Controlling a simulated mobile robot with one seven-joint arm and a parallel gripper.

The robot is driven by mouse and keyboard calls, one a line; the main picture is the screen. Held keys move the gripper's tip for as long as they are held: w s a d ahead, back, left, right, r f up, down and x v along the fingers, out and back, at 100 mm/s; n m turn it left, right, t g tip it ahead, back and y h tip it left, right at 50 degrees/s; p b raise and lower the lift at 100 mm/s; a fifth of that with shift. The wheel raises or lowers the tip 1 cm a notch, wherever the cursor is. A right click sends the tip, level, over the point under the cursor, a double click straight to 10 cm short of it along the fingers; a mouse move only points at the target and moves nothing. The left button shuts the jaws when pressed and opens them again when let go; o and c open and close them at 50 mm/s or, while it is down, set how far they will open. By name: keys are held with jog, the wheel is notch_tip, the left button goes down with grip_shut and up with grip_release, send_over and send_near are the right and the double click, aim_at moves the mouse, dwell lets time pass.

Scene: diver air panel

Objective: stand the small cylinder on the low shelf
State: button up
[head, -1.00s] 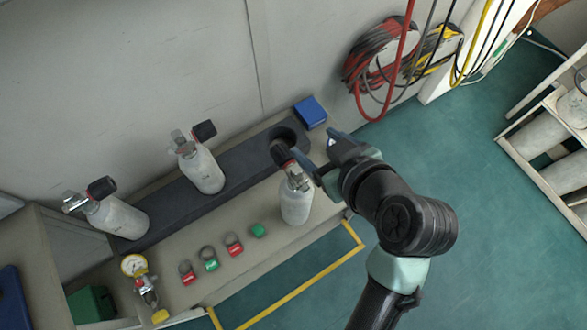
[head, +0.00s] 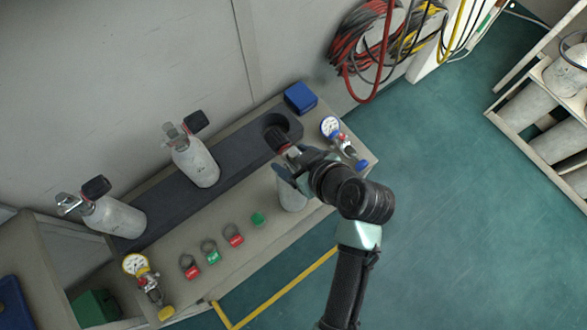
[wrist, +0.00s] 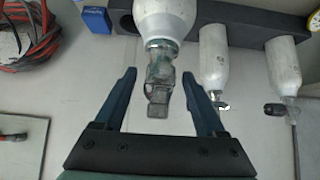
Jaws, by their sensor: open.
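A small white cylinder (head: 292,196) with a metal valve and a dark knob stands on the bench in front of the dark rack. My arm covers much of it in the head view. My gripper (head: 286,172) is open at its top end. In the wrist view the cylinder's white body (wrist: 166,18) is at the top centre, and its valve (wrist: 160,80) shows between the two spread fingers of my gripper (wrist: 158,74). I cannot tell whether either finger touches it. I cannot tell which surface is the low shelf.
The dark rack (head: 160,212) holds two more white cylinders (head: 196,163) (head: 118,217) and has an empty round hole at its right end. Gauges (head: 330,127) (head: 135,264), coloured rings (head: 233,235) and a blue box (head: 300,97) are on the bench. A white-framed rack (head: 515,135) stands right.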

jog(key=shift+x, duration=1.65)
jog(key=shift+d, duration=0.1)
grip_shut()
jog(key=shift+w+r, duration=0.1)
jog(key=shift+r, duration=0.1)
